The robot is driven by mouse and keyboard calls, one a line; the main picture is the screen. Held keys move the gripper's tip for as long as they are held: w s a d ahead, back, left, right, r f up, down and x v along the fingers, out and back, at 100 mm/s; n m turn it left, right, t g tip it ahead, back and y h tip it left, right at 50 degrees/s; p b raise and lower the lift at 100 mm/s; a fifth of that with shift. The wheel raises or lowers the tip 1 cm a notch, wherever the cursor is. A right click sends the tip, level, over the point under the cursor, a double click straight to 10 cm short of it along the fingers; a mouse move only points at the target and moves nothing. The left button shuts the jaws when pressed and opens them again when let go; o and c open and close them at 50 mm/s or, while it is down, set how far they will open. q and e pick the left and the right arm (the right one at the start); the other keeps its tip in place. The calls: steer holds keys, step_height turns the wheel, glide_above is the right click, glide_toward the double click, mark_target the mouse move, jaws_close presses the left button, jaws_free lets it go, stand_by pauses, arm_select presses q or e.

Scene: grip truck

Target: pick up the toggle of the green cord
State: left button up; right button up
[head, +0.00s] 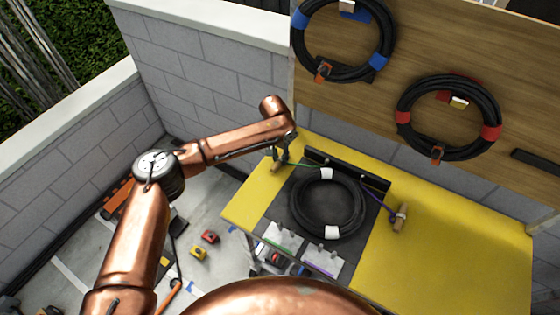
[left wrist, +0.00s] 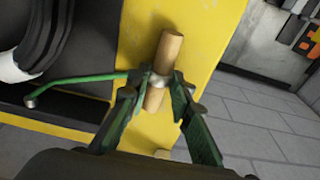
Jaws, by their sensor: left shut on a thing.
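The toggle is a short wooden peg with a metal collar. In the left wrist view the toggle (left wrist: 168,55) stands between the fingers of my left gripper (left wrist: 158,92), which is shut on it around the collar. The green cord (left wrist: 75,83) runs left from the toggle to a metal end piece. In the head view my left gripper (head: 281,156) is at the back left of the yellow table, with the toggle (head: 275,168) below its fingers and the green cord (head: 308,165) running right. Whether the toggle touches the table is unclear. My right gripper is not in view.
A coiled black cable (head: 361,207) with white bands lies on a dark mat on the yellow table (head: 455,240). A purple cord (head: 376,198) ends in another wooden toggle (head: 400,217). Two cable coils hang on the wooden board. The table's right side is clear.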

mark_target(280, 159)
arm_select(q)
steer(key=c, duration=0.3)
jaws_close()
steer(key=shift+w+r, duration=0.1)
steer(key=shift+r, duration=0.35)
step_height(280, 159, up, 3)
steer(key=shift+f+p, duration=0.2)
steer(key=shift+p, duration=0.2)
steer(key=s+r+p, duration=0.4)
steer(key=s+r, duration=0.2)
steer(key=s, duration=0.8)
steer(key=shift+r+p, duration=0.2)
steer(key=shift+p, duration=0.1)
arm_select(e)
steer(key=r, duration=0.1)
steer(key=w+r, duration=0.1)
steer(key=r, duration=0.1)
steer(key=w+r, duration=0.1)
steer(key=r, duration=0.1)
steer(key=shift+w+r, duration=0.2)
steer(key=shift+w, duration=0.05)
